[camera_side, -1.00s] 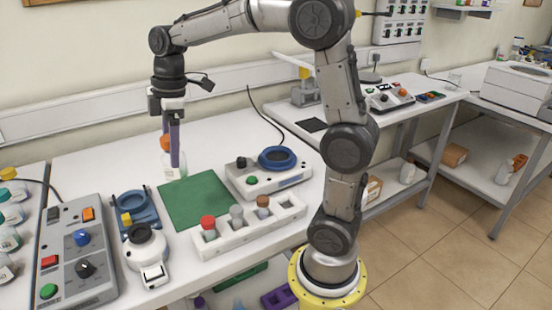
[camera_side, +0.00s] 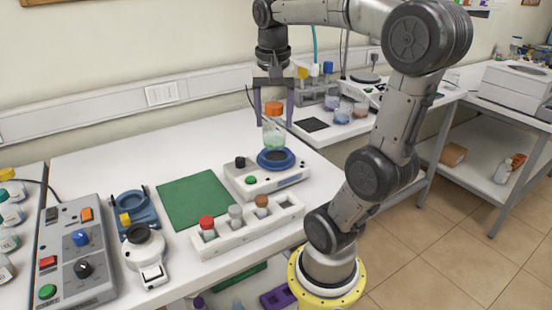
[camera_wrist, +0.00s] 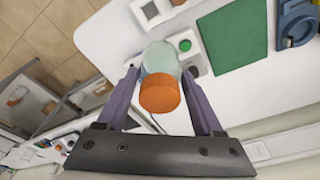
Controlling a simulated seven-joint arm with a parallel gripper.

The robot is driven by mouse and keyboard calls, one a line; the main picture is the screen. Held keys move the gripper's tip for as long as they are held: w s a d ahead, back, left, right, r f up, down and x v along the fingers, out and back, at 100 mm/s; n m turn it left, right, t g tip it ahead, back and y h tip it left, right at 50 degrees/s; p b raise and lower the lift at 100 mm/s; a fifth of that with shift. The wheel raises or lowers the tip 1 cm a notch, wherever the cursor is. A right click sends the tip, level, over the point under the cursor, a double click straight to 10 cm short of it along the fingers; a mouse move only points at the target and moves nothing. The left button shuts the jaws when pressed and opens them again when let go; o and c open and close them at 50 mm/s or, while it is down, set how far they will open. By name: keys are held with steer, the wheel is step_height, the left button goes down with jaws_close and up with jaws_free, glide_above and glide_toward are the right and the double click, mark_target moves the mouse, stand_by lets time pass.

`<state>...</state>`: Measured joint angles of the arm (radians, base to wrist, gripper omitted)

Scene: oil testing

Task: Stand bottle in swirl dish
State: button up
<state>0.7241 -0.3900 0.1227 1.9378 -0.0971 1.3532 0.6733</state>
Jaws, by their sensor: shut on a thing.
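The bottle (camera_side: 274,137) is clear with pale green liquid and an orange cap. My gripper (camera_side: 273,121) is shut on it, one purple finger on each side, and holds it upright. The swirl dish (camera_side: 264,165) is a blue ring with a dark centre on a white device. In the side view the bottle's base shows at the back of the dish, and I cannot tell whether it touches. In the wrist view the bottle (camera_wrist: 160,62) sits between the fingers (camera_wrist: 160,74), cap toward the camera, and hides the dish.
A green mat (camera_side: 194,199) lies left of the device. A white rack (camera_side: 247,229) with several capped vials stands in front. A blue cradle (camera_side: 137,206) and a grey control box (camera_side: 77,258) are at left. Cups (camera_side: 342,113) stand on the bench behind, at right.

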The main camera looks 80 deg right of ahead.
steer(key=s+r+m, duration=0.1)
steer(key=s+m, duration=0.1)
steer(key=s, duration=0.3)
steer(key=shift+w+d+f, duration=1.25)
steer(key=shift+d+f, duration=0.85)
steer(key=shift+d, duration=0.05)
steer(key=shift+w+d+f, duration=1.25)
steer(key=shift+d+f, duration=0.85)
steer(key=shift+w+d+f, duration=1.25)
steer(key=shift+d+f, duration=0.85)
steer(key=shift+d, duration=0.05)
steer(key=shift+f, duration=0.15)
steer(key=o, duration=1.5)
